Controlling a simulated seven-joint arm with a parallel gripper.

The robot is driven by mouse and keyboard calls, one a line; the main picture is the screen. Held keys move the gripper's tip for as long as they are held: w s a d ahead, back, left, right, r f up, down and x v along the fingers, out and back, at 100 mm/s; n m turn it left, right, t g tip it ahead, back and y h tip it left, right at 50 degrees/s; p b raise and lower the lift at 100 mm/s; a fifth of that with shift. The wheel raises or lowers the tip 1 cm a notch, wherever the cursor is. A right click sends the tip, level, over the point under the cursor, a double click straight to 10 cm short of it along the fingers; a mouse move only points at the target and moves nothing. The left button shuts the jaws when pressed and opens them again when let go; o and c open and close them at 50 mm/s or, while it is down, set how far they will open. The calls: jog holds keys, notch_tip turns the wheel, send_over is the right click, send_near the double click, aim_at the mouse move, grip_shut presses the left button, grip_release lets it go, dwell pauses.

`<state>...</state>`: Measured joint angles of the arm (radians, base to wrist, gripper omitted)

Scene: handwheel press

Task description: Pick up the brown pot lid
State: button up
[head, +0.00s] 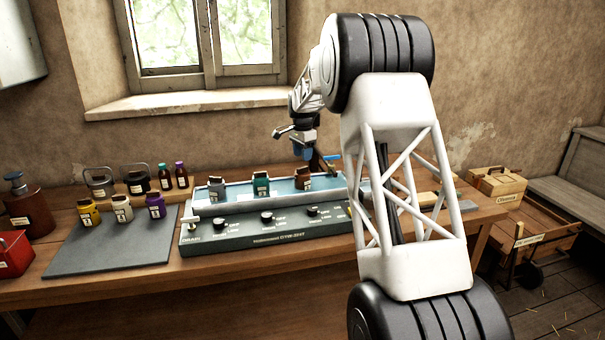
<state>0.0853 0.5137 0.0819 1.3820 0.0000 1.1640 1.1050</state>
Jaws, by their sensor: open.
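A brown pot (304,178) with a pale label stands at the right of a row in the long grey-blue bath. Its top looks brown, but I cannot tell the lid apart from the body at this size. My gripper (318,162) is just above and slightly right of it, apparently behind it, pointing down. It is open, with nothing seen between its fingers. The fingers are small and partly hidden by my arm, so I cannot tell whether they touch the pot. A grey pot (216,188) and a green pot (261,184) stand left of it in the same bath.
The bath's control panel (265,231) has several black knobs. A grey mat (110,245) at left holds yellow, white and purple pots. A red box (14,253) is at far left. A wooden crate (496,184) is right.

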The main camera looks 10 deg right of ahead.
aim_at(302, 171)
jog(key=shift+f, duration=0.2)
jog(key=shift+f, duration=2.5)
jog(key=shift+c, duration=0.4)
grip_shut()
